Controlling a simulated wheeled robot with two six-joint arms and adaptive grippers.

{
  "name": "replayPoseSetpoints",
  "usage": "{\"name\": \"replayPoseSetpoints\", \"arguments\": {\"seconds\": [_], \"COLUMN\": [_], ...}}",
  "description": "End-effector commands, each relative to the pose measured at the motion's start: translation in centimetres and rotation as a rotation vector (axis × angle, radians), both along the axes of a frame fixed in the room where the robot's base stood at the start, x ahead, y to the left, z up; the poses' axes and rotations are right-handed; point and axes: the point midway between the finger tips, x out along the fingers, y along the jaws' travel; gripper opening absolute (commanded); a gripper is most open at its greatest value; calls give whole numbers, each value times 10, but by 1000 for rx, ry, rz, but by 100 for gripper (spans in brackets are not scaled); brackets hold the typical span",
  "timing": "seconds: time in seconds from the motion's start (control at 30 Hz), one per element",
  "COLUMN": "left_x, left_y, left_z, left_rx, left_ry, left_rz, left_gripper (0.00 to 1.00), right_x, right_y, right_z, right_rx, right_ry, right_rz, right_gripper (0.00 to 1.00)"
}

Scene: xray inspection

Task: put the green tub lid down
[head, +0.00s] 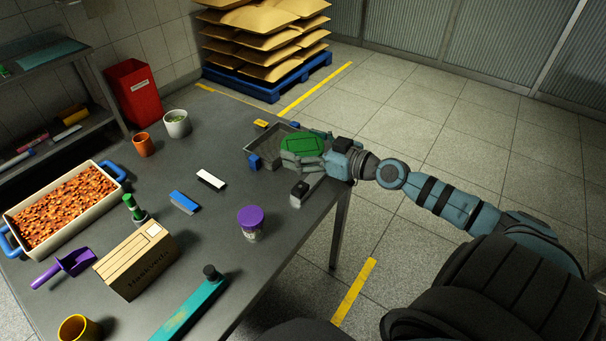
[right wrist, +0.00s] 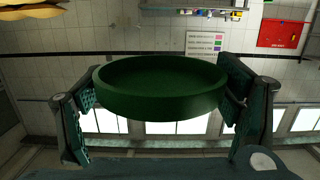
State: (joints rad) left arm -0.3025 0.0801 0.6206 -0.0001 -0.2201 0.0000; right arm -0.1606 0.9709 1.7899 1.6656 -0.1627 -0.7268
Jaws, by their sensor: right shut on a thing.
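The green tub lid (head: 301,143) is a round, shallow, dark green disc. My right gripper (head: 305,152) is shut on it, near the far right edge of the grey table (head: 225,140). In the right wrist view the lid (right wrist: 160,90) sits between the two fingers, which touch it at its left and right sides. In the head view the lid appears above or beside a grey tray (head: 268,155); the gap beneath it cannot be judged. My left gripper is not in view.
A blue block (head: 253,162) and a black-and-grey item (head: 299,192) are close to the gripper. A purple-lidded tub (head: 251,224), a white block (head: 211,180) and a blue block (head: 184,202) stand nearer. Bare table lies between them.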

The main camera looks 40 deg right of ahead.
Motion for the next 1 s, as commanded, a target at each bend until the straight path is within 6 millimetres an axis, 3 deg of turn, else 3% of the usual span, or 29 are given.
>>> {"name": "replayPoseSetpoints", "arguments": {"seconds": [0.03, 0.1, 0.2, 0.3, 0.43, 0.6, 1.0], "left_x": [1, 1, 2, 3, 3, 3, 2], "left_y": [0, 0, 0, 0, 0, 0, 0], "left_z": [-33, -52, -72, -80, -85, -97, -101], "left_rx": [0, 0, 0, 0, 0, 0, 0], "left_ry": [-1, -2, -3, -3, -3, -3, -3], "left_rz": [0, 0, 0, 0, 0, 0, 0], "left_gripper": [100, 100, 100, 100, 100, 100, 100], "right_x": [0, 0, 0, 0, 0, 0, 0], "right_y": [0, 0, 1, 1, 1, 1, 1], "right_z": [-39, -70, -105, -126, -140, -172, -177], "right_rx": [6, 6, 6, 6, 4, 4, 0], "right_ry": [2, 2, 2, 2, 1, 2, 0], "right_rz": [-2, -2, -2, -1, 1, 0, 3], "right_gripper": [71, 71, 71, 71, 71, 71, 71]}}
